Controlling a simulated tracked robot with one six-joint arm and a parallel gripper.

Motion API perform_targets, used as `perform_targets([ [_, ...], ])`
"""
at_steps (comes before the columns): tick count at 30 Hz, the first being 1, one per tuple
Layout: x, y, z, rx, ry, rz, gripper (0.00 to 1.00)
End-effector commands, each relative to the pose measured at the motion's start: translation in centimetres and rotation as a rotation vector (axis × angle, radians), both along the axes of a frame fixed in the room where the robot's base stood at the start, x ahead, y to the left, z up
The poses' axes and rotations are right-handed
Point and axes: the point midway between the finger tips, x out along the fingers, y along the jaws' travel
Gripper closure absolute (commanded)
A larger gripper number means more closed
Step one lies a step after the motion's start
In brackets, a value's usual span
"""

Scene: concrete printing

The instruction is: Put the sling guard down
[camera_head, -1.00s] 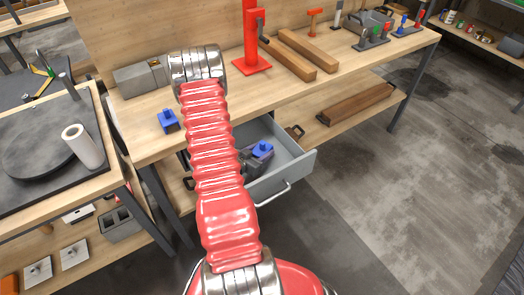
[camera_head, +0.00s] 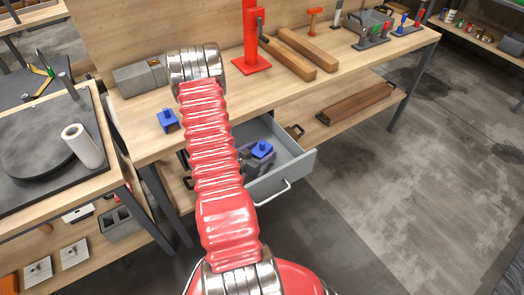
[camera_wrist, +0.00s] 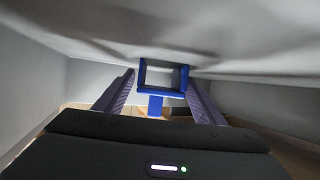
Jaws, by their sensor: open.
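A blue sling guard (camera_wrist: 160,94), seen as a square hollow frame with a small tab, lies between the fingers of my gripper (camera_wrist: 160,80) in the wrist view. My gripper is open, and gaps seem to show between its dark fingers and the guard. In the head view the blue guard (camera_head: 262,149) shows inside the open grey drawer (camera_head: 296,165), with my gripper (camera_head: 257,160) around it, partly hidden by my red arm. A second, similar blue piece (camera_head: 167,120) sits on the bench top (camera_head: 140,140).
A red stand (camera_head: 252,64), wooden bars (camera_head: 300,55) and a grey block (camera_head: 140,78) stand on the bench. Low grey drawer walls (camera_wrist: 35,90) surround my gripper closely. Concrete floor is free at right.

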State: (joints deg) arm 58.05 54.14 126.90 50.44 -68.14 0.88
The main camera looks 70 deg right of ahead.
Motion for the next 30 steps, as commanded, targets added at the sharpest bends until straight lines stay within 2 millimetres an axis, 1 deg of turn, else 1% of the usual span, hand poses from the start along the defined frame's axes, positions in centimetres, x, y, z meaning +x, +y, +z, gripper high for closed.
perform_targets([
  [9,1.5,3.9,1.7,0.0,0.0,0.004,0.37],
  [15,2.0,5.7,2.5,0.0,0.0,0.002,0.37],
  [20,2.1,6.3,2.7,0.0,0.0,0.001,0.37],
  [30,2.1,6.3,2.7,0.0,0.0,0.0,0.37],
])
